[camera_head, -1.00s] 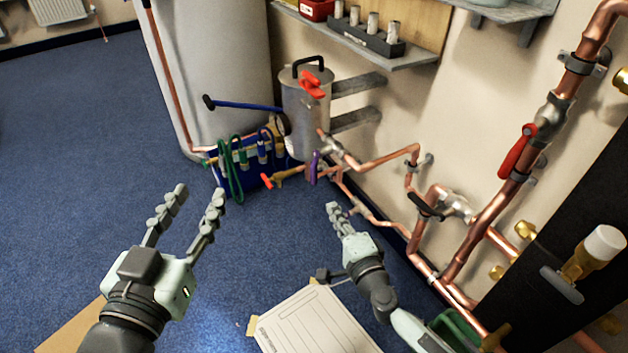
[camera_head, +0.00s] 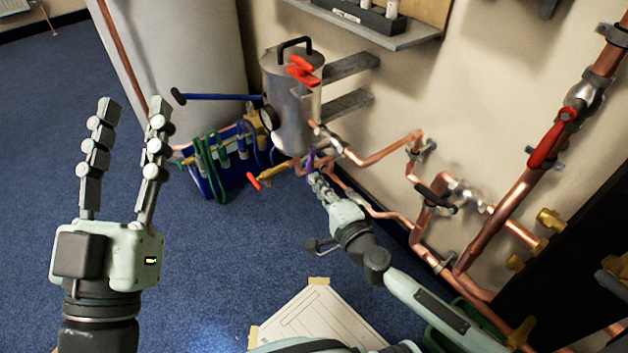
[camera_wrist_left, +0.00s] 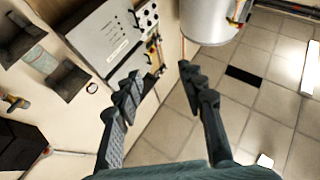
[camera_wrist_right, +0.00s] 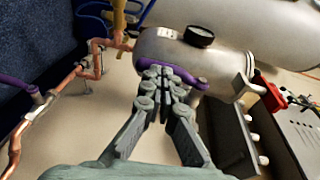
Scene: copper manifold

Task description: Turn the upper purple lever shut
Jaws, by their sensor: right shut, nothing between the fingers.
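A purple lever (camera_head: 311,158) shows in the head view among the copper pipes below the grey vessel. In the right wrist view a purple lever (camera_wrist_right: 172,70) lies across just beyond my fingertips, against the vessel; whether they touch it I cannot tell. A second purple handle (camera_wrist_right: 20,86) shows at that view's left edge. My right gripper (camera_head: 317,184) is shut and empty, its fingertips close to the lever in the head view. My left gripper (camera_head: 131,110) is open and empty over the floor at the left, far from the lever.
The grey vessel (camera_head: 290,110) has a red handle (camera_head: 303,70) and a blue bar beside it. A blue crate (camera_head: 228,170) with green hoses stands left of the pipes. A red lever (camera_head: 552,140) sits on the right-hand pipe. A shelf (camera_head: 370,30) hangs above. Blue floor is open at the left.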

